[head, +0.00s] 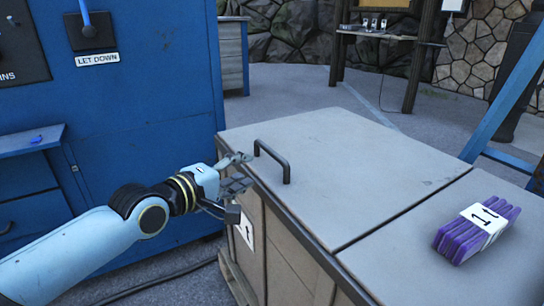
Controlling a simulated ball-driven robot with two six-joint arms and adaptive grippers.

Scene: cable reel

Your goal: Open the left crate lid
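The left crate lid (350,165) is a flat grey panel lying shut on a wooden crate (285,262). A black bar handle (273,158) stands up near its left edge. My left gripper (246,172) is just left of the handle, near the lid's edge. Its fingers are apart with nothing seen between them, and it looks clear of the handle. My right gripper is not seen.
A second grey lid (415,265) adjoins on the right, with a purple bundle (478,228) banded in white on it. A blue cabinet (150,130) stands behind my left arm. A cable (150,284) lies on the floor.

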